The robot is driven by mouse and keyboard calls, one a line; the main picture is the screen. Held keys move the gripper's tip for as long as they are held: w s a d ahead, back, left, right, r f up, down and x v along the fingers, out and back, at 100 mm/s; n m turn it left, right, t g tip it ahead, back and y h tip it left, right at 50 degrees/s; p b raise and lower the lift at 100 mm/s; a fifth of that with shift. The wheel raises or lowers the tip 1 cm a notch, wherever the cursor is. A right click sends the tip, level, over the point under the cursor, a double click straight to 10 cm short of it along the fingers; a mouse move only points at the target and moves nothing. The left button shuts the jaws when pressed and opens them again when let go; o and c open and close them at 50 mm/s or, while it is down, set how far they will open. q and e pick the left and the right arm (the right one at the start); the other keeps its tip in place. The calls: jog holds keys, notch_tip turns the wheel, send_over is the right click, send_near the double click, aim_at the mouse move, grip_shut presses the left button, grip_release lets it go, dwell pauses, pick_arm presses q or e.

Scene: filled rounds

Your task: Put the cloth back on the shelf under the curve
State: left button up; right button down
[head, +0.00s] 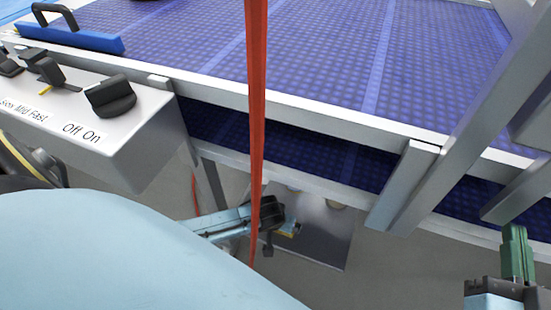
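My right gripper (516,240) is at the lower right edge of the head view. Its green fingers point up the picture, just in front of the lower rail of the conveyor frame. The fingers overlap in this view, so I cannot tell whether they are open or shut. I can make out no cloth in the fingers. The lower blue mesh shelf (325,153) shows as a band under the upper conveyor bed (320,50). No thing can be clearly told as the cloth.
A control box (150,130) with black knobs stands at the left. A red strap (256,100) hangs in front of the frame. A diagonal metal post (470,120) crosses the right side. A blue brush with a black handle (75,35) lies at the upper left.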

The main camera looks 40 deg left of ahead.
pick_arm(q)
jog(key=shift+p+v, duration=1.5)
jog(key=shift+v, duration=1.15)
pick_arm(e)
jog(key=s+d+f+g+h, duration=0.1)
jog(key=s+d+f+g, duration=0.1)
jog(key=f+g, duration=0.2)
jog(key=s+d+f+g+h, duration=0.2)
jog(key=f+g, duration=0.2)
jog(key=f, duration=0.4)
jog(key=shift+s+f+m+g, duration=0.25)
jog(key=shift+m+g, duration=0.05)
jog(key=shift+g, duration=0.1)
jog(key=shift+a, duration=0.1)
